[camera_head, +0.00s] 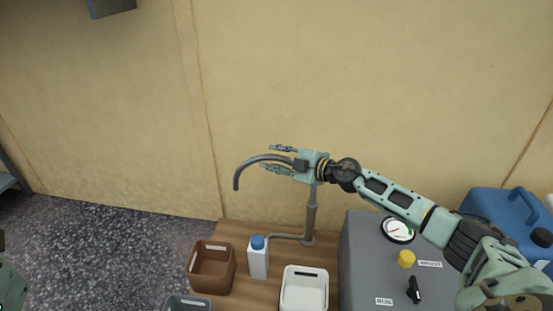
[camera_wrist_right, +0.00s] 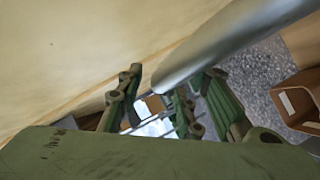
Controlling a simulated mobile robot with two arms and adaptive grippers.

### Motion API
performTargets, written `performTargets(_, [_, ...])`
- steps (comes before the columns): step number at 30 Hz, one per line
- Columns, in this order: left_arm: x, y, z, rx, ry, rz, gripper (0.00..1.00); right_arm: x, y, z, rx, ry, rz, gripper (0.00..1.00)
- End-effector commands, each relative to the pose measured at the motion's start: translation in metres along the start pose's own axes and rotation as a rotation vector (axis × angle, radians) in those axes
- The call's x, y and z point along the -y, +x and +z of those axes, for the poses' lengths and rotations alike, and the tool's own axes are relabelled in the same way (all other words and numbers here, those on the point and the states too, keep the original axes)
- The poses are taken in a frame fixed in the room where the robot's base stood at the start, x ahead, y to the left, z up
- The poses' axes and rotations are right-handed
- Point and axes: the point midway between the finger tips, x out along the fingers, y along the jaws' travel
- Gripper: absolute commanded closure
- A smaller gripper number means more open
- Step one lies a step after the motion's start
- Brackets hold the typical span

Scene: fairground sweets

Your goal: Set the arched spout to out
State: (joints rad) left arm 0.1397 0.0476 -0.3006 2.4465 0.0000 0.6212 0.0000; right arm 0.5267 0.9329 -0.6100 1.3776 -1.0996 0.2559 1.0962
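The arched spout (camera_head: 250,166) is a grey curved pipe on an upright post (camera_head: 311,212). Its free end hangs at the left, above the floor beyond the table's left edge. My right gripper (camera_head: 268,157) is level with the top of the arch, its open fingers on either side of the pipe. In the right wrist view the spout (camera_wrist_right: 225,45) runs as a thick grey tube between the spread fingers (camera_wrist_right: 175,78), with gaps visible. The post's upper end is hidden behind my gripper.
On the wooden table (camera_head: 240,232) stand a brown box (camera_head: 213,285), a blue-capped white bottle (camera_head: 258,262) and a white bin (camera_head: 304,292). A grey machine (camera_head: 358,262) with a gauge (camera_head: 397,230) and a blue container (camera_head: 492,210) are at the right. The wall is behind.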

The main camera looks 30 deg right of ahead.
Motion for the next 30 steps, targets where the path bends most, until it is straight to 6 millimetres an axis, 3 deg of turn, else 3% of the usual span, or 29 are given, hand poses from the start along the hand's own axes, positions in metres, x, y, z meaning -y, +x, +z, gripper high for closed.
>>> performTargets(3, [-0.0001, 0.0000, -0.0003, -0.001, 0.000, 0.001, 0.60, -0.0001, -0.0002, 0.0000, 0.000, 0.000, 0.000, 0.68])
performTargets(14, [-0.0008, -0.0021, 0.0006, 0.006, 0.000, 0.006, 0.60, -0.0013, -0.0005, 0.0002, 0.001, 0.000, 0.003, 1.00])
performTargets(30, [-0.0009, -0.0038, 0.0011, 0.009, 0.001, 0.006, 0.60, -0.0035, -0.0016, -0.0007, -0.011, 0.002, 0.003, 1.00])
